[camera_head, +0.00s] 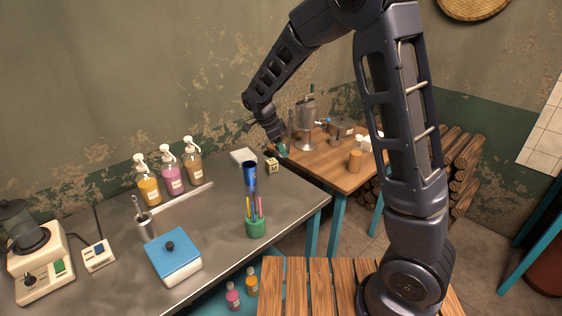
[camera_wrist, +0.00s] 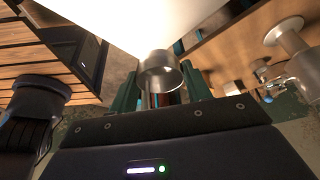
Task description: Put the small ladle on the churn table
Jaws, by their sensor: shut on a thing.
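The small ladle (camera_wrist: 160,72) shows in the wrist view as a round metal cup between the teal fingers of my gripper (camera_wrist: 160,88). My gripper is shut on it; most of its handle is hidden. In the head view my gripper (camera_head: 281,148) is small and hangs near the left edge of the churn table (camera_head: 334,174), and I cannot make out the ladle clearly there. The churn table has a wooden top and teal legs. It also shows at the upper right in the wrist view (camera_wrist: 235,48).
The grey table (camera_head: 205,228) at left holds pump bottles (camera_head: 172,178), a blue bottle (camera_head: 250,174) and a green pen cup (camera_head: 256,228).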

